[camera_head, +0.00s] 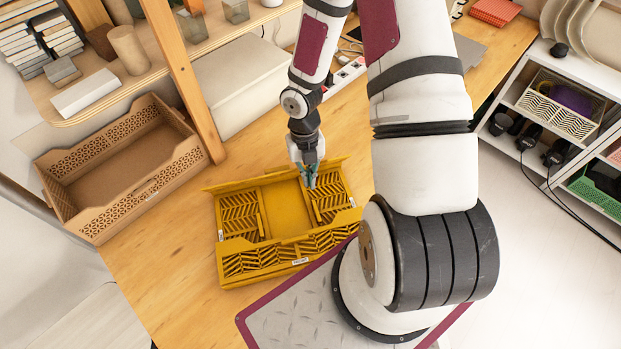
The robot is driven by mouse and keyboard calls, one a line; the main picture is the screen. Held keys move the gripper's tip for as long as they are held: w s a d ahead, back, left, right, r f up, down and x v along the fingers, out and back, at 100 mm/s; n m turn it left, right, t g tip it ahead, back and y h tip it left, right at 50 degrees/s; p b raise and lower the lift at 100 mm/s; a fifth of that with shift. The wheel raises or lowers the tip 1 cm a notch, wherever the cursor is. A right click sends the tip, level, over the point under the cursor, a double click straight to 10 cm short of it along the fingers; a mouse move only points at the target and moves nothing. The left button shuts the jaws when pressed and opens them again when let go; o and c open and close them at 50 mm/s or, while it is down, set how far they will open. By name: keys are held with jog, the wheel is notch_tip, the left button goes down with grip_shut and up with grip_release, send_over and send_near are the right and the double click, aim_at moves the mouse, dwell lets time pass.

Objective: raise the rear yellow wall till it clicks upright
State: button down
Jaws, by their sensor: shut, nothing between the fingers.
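The yellow folding crate (285,212) sits on the wooden table in front of my base. Its near wall (290,256), with chevron cut-outs and a small white label, stands up. Two chevron side panels, left (238,213) and right (328,198), lie folded inward over the floor. The rear yellow wall (235,185) shows only as a narrow strip along the far edge; its exact tilt I cannot tell. My gripper (310,184) points down over the crate's rear right part, shut and empty, close to the right panel. Whether its tips touch the crate is unclear.
A tan open crate (120,170) stands to the left, beside a wooden shelf post (178,75). A pale box (240,88) is behind the yellow crate. My arm covers the area to the right. Table is bare left of the yellow crate.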

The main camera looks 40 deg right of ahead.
jog(key=shift+w+d+r, duration=0.15)
jog(key=shift+w+r, duration=0.15)
jog(key=shift+w, duration=0.15)
jog(key=shift+w+d+r, duration=0.15)
jog(key=shift+w+r, duration=0.1)
jog(key=shift+w, duration=0.2)
